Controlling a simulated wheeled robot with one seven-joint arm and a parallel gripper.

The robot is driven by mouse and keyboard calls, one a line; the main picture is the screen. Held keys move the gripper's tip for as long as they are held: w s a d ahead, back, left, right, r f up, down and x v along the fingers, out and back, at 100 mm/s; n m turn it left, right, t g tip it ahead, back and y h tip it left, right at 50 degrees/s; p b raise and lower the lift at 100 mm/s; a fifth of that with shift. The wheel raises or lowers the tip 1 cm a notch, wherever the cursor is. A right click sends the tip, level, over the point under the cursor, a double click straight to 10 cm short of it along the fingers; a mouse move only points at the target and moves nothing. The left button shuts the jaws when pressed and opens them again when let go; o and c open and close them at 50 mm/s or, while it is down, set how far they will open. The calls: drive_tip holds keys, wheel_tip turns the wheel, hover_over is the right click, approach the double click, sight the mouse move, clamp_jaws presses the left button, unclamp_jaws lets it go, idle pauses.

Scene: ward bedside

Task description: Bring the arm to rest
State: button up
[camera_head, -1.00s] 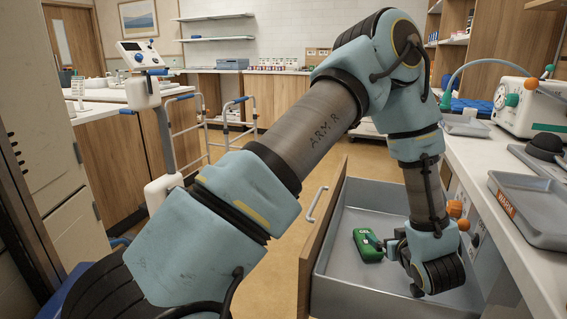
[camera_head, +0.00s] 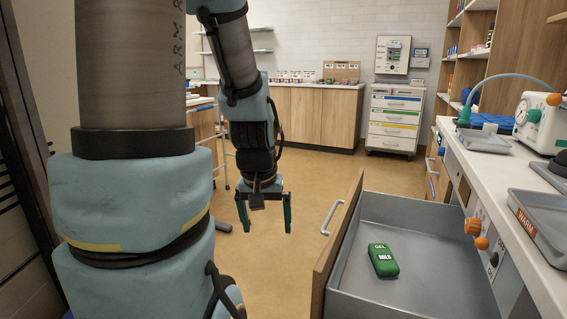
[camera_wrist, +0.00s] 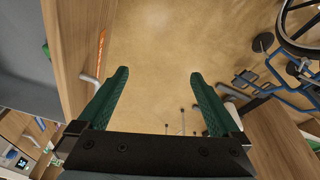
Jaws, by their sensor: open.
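My gripper (camera_head: 264,214) hangs over the open floor to the left of the pulled-out drawer, fingers pointing down. Its two green fingers are apart with nothing between them, as the wrist view also shows (camera_wrist: 157,95). A green pack labelled "GEL" (camera_head: 383,260) lies in the open grey drawer (camera_head: 425,222), clear of the gripper. My upper arm fills the left of the head view, and the forearm bends down to the gripper.
The drawer's wooden front with its handle (camera_head: 331,218) stands right of my gripper. A counter (camera_head: 505,165) with a warm tray (camera_head: 545,215) and a white device (camera_head: 543,122) runs along the right. A drawer cart (camera_head: 394,118) stands at the back. The middle floor is clear.

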drive_tip(key=shift+g, duration=0.6)
drive_tip(key=a, duration=0.1)
drive_tip(key=s+a, duration=0.1)
drive_tip(key=a, duration=0.1)
drive_tip(key=s+a+p, duration=0.1)
drive_tip(key=shift+s+a, duration=0.15)
drive_tip(key=shift+a, duration=0.25)
drive_tip(key=r+p, duration=1.3)
drive_tip(key=shift+d, duration=0.2)
